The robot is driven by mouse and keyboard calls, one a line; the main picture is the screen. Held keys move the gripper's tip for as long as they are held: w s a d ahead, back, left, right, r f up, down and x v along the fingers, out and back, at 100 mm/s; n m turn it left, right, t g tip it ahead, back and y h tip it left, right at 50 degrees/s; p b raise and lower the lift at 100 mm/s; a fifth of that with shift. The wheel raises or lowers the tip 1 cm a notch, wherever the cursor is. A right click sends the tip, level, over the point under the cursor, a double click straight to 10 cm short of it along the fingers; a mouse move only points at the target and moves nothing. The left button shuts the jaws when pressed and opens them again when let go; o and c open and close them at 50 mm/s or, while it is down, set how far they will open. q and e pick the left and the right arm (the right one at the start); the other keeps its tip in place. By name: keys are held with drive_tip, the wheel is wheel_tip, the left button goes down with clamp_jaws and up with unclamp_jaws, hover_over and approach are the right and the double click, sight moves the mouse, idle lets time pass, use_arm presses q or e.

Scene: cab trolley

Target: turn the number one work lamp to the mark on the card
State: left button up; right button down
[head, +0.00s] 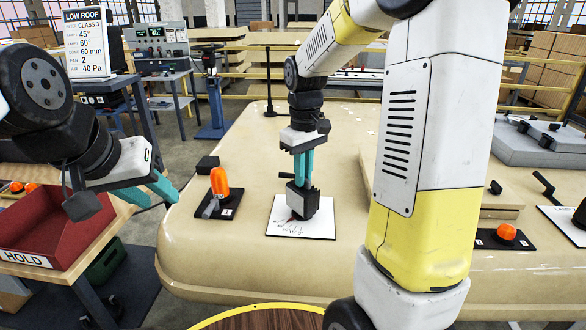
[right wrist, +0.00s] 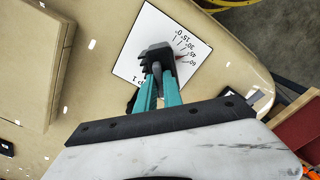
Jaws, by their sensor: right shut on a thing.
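The number one work lamp (head: 301,203) is a dark block on a white dial plate (head: 322,226) on the cab roof. My right gripper (head: 303,178), with teal fingers pointing down, is shut on it. In the right wrist view the lamp (right wrist: 156,57) sits between the fingertips, partly hidden by them. The dial (right wrist: 135,57) is marked 0 to 60, and a red pointer shows near the 45 and 60 marks; I cannot tell exactly which.
An orange beacon (head: 219,181) on a black base stands left of the dial. Another orange beacon (head: 506,232) and a second white dial plate (head: 563,226) with a lever are at the right. A red HOLD bin (head: 48,226) is at the lower left. My right arm hides part of the roof.

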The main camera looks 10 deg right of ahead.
drive_tip(key=c, duration=1.5)
unclamp_jaws()
drive_tip(key=shift+r, duration=0.1)
wheel_tip(320, 180, up, 8)
drive_tip(key=shift+f, duration=0.25)
drive_tip(key=shift+r, duration=0.1)
drive_tip(key=shift+s+r, duration=0.15)
drive_tip(key=s+m+t, duration=0.1)
drive_tip(key=s+t, duration=0.1)
drive_tip(key=s, duration=0.3)
drive_tip(key=s+r+m+t+y, duration=0.1)
drive_tip(key=s+m+t, duration=0.1)
drive_tip(key=s, duration=0.4)
drive_tip(key=s+m+t+y, duration=0.1)
drive_tip(key=s+m+t, duration=0.1)
drive_tip(key=s, duration=0.4)
drive_tip(key=shift+a+r, duration=0.35)
